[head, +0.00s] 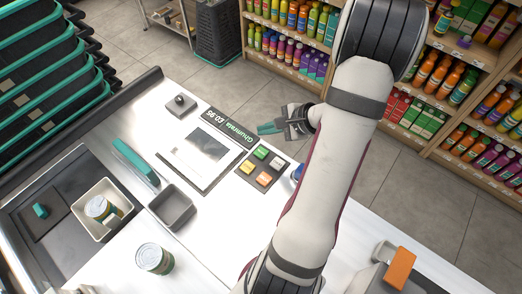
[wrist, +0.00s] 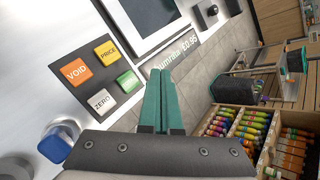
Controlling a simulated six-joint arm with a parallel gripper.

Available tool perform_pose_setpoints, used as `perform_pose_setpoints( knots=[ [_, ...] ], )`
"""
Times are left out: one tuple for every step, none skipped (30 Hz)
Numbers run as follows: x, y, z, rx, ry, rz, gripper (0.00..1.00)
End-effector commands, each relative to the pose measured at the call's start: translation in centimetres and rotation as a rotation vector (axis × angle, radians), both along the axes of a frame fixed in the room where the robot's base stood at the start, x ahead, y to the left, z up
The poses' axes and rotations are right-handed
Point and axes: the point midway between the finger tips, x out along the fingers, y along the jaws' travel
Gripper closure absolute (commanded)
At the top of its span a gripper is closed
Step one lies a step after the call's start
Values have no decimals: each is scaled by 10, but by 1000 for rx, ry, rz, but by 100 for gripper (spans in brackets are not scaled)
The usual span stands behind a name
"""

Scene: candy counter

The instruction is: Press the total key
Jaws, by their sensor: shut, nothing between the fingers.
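The keypad (head: 262,166) is a dark panel with a green key (head: 261,152), a white key (head: 276,162) and two orange-yellow keys. In the wrist view the orange VOID key (wrist: 75,72), yellow PRICE key (wrist: 107,51), white ZERO key (wrist: 102,102) and green key (wrist: 128,81) lie left of the fingers. The green key's lettering is too small to read. My gripper (head: 262,129) is shut and empty, its teal fingertips together (wrist: 164,72). In the head view the fingertips are above the green key in the picture. They appear apart from the keys.
The scale's screen (head: 202,143) and a dark price display (head: 229,127) adjoin the keypad. A grey tray (head: 172,207), a teal-handled item (head: 136,161) and a can (head: 154,258) are on the counter. A blue-capped item (wrist: 62,137) stands near the keypad. Stocked shelves (head: 300,45) stand beyond.

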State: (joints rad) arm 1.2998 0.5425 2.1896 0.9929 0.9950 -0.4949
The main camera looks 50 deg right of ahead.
Motion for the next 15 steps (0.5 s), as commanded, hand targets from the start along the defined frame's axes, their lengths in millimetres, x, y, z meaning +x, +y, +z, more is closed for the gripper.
perform_pose_setpoints(
  knots=[
    [0, 1, -8, 4, 2, 0, 100],
    [0, 1, -12, 6, 2, -1, 100],
    [0, 1, -18, 4, 2, 0, 100],
    [0, 1, -23, 5, 2, 0, 100],
    [0, 1, -27, 4, 2, 0, 100],
    [0, 1, -33, 4, 2, 0, 100],
    [0, 1, -38, 4, 2, 0, 100],
    [0, 1, -42, 4, 2, 0, 100],
    [0, 1, -47, 5, 2, 0, 100],
    [0, 1, -51, 4, 1, 1, 100],
    [0, 1, -54, 3, 1, 1, 100],
    [0, 1, -58, 3, 1, 0, 100],
    [0, 1, -61, 2, 1, 1, 100],
    [0, 1, -63, 2, 1, 1, 100],
    [0, 1, -66, 2, 1, 1, 100]
  ],
)
